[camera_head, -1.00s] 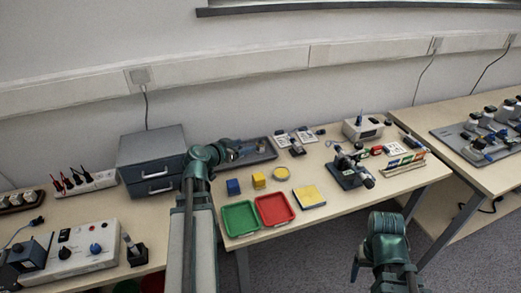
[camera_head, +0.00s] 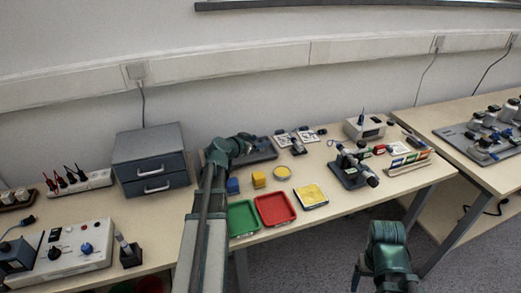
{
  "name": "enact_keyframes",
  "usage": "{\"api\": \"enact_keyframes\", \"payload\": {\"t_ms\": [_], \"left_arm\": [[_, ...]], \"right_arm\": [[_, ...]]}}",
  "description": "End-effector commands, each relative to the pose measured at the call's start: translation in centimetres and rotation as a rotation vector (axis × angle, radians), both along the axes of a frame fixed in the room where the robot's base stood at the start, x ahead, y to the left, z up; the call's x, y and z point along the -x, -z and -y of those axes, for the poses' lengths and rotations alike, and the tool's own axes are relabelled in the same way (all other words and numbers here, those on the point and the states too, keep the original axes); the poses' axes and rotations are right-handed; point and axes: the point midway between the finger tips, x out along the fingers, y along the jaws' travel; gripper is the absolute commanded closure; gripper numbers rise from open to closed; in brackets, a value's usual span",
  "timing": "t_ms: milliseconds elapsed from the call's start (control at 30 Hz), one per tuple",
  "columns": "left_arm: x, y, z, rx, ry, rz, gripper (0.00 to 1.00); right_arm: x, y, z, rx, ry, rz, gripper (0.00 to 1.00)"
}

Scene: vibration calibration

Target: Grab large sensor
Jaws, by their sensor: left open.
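My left arm reaches over the table, and my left gripper (camera_head: 252,146) is at the dark grey tray (camera_head: 268,156) at the back. It is open. The gripper and wrist cover part of the tray, and things there are too small to make out. I cannot tell for sure which thing is the large sensor. My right gripper (camera_head: 356,277) is low at the front, off the table edge, seen only in part.
A grey drawer cabinet (camera_head: 152,160) is left of the arm. A dark device (camera_head: 350,170) stands right.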

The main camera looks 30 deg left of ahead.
Motion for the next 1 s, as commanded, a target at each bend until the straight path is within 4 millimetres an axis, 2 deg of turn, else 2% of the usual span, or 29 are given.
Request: {"api": "enact_keyframes", "payload": {"t_ms": [33,100,367,700,1000], "left_arm": [[-1.04,0.64,-0.08,-0.001,0.001,0.0,0.36],[-1.75,0.85,0.03,0.0,0.0,0.001,0.36],[-1.89,0.75,0.15,0.001,0.0,0.001,0.38],[-1.86,0.76,0.14,0.0,-0.001,0.0,0.99],[-1.84,0.78,0.13,-0.001,-0.001,-0.001,1.0]], "right_arm": [[0.0,0.64,0.0,0.0,0.0,0.0,0.24],[0.0,0.87,0.0,0.0,0.0,0.0,0.24],[-0.01,0.77,0.0,0.0,0.0,0.0,0.24],[-0.01,0.77,0.0,0.0,0.0,0.0,0.24],[-0.01,0.76,0.0,0.0,0.0,0.0,0.24]]}}
